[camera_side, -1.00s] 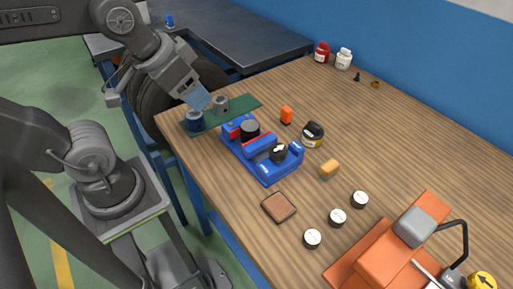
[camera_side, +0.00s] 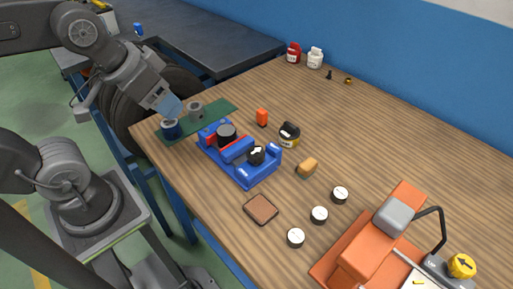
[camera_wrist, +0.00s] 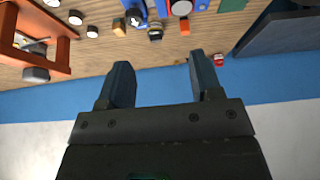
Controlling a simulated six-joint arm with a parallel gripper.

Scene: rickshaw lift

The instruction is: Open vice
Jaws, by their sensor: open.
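The blue vice (camera_side: 257,176) stands on the wooden table, with a red part at its far end. A dark round piece (camera_side: 227,134) sits on its far half, and a black knob with a white mark (camera_side: 257,154) on its near half. My gripper (camera_side: 169,106) is above the table's left edge, up and left of the vice, apart from it. In the wrist view my gripper (camera_wrist: 162,78) has its two fingers spread with nothing between them. Blue parts of the vice seem to show cut off at that view's top edge, so its jaws cannot be judged there.
Two cylinders stand on a green mat (camera_side: 218,112) close below my gripper. A black jar (camera_side: 289,135), an orange block (camera_side: 262,117) and a tan block (camera_side: 307,167) lie right of the vice. A brown square (camera_side: 261,209), white-topped discs (camera_side: 319,214) and an orange machine (camera_side: 372,245) are nearer.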

